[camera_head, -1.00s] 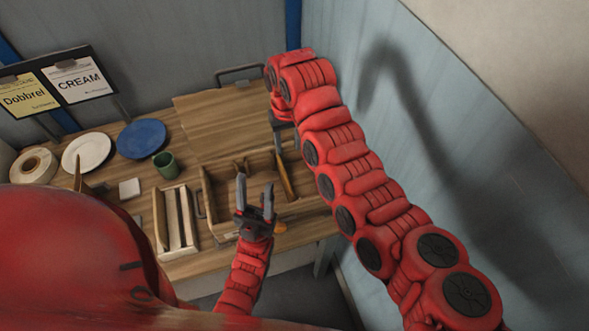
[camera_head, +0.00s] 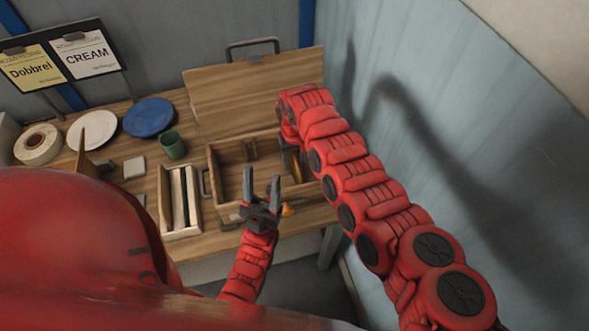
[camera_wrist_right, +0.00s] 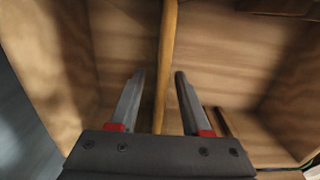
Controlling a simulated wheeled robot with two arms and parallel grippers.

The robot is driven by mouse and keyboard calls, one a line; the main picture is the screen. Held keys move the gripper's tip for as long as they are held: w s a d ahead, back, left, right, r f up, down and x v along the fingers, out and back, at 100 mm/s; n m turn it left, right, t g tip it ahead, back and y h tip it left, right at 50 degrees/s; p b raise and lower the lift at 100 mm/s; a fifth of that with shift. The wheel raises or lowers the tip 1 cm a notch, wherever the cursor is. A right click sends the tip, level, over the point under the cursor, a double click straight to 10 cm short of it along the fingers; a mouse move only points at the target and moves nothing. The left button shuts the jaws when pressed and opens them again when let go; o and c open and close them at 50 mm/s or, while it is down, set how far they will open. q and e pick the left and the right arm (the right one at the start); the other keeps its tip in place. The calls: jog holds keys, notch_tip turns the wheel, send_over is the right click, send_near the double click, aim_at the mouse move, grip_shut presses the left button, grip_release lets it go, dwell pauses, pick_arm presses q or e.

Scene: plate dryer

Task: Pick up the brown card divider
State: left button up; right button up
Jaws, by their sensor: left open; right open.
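A thin brown divider (camera_wrist_right: 167,60) stands edge-on inside the open wooden box (camera_head: 215,160). In the right wrist view, my right gripper (camera_wrist_right: 158,95) is open, with one finger on each side of the divider's edge. I see no clear contact. In the head view, the right gripper (camera_head: 293,162) reaches down into the right part of the box, and the arm hides much of that side; a brown strip of the divider (camera_head: 298,168) shows beside it. My left gripper (camera_head: 262,178) is open and empty, fingers pointing up, at the box's front side.
A wooden lid (camera_head: 250,88) with a handle leans behind the box. A slotted wooden tray (camera_head: 165,200), green cup (camera_head: 172,145), blue plate (camera_head: 148,117), white plate (camera_head: 75,133), tape roll (camera_head: 38,144) and upright brown piece (camera_head: 95,132) stand left. A wall is close on the right.

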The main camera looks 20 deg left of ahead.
jog(key=shift+w+f, duration=0.1)
jog(key=shift+f, duration=0.35)
jog(key=shift+r, duration=0.2)
jog(key=shift+c, duration=1)
grip_shut()
